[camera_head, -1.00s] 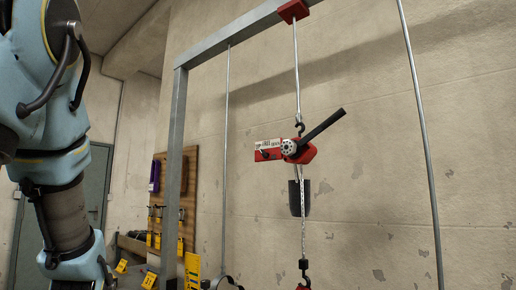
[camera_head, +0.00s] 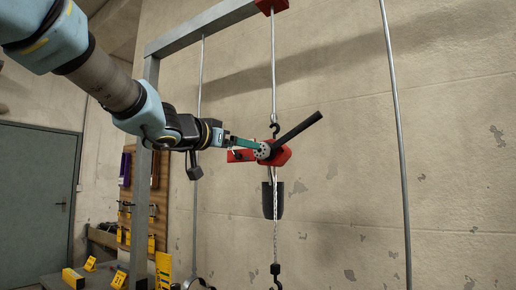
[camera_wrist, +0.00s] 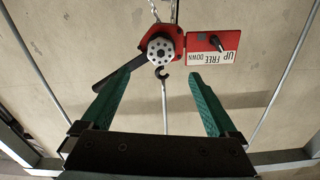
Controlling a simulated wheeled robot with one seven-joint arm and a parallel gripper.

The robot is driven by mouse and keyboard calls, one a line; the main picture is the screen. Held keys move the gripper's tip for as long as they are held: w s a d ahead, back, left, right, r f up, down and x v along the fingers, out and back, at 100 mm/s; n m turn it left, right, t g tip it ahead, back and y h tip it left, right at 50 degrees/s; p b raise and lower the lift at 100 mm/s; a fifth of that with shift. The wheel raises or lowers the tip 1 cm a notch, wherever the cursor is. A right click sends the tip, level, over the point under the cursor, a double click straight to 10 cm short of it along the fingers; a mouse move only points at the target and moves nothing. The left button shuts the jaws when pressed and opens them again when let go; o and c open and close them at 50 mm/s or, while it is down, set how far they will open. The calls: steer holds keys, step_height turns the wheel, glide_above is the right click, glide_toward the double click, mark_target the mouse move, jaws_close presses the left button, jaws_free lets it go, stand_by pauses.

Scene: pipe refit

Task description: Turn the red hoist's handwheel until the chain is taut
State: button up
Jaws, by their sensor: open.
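The red hoist (camera_head: 280,154) hangs by its top hook from a rod under the overhead beam. Its grey handwheel (camera_head: 262,151), dotted with holes, sits at the body's middle, with a black lever (camera_head: 298,130) slanting up right. The chain (camera_head: 276,232) hangs down to a lower hook (camera_head: 275,270). In the wrist view the hoist appears upside down, with the handwheel (camera_wrist: 160,48) just beyond my fingertips. My gripper (camera_wrist: 158,77) is open and empty, with its green fingers spread wider than the wheel. In the head view my gripper (camera_head: 255,146) comes from the left and overlaps the hoist's left part.
A white label plate reading UP, FREE, DOWN with a small black knob (camera_wrist: 216,44) is beside the handwheel. A black chain bag (camera_head: 272,200) hangs below. Metal rods (camera_head: 397,150) flank the hoist. A bench with yellow pieces (camera_head: 72,278) stands lower left.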

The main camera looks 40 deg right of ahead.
mark_target(260, 150)
steer(key=p+x, duration=0.1)
steer(key=x, duration=0.9)
steer(key=shift+f+p, duration=0.15)
steer(key=shift+p, duration=0.15)
steer(key=shift+c, duration=0.3)
steer(key=shift+a, duration=0.1)
steer(key=c, duration=1.3)
steer(key=shift+m, duration=0.3)
steer(key=m+b, duration=0.1)
steer(key=m, duration=0.4)
steer(key=m+b, duration=0.1)
steer(key=m, duration=0.6)
steer(key=shift+f+b, duration=0.1)
steer(key=shift+b, duration=0.2)
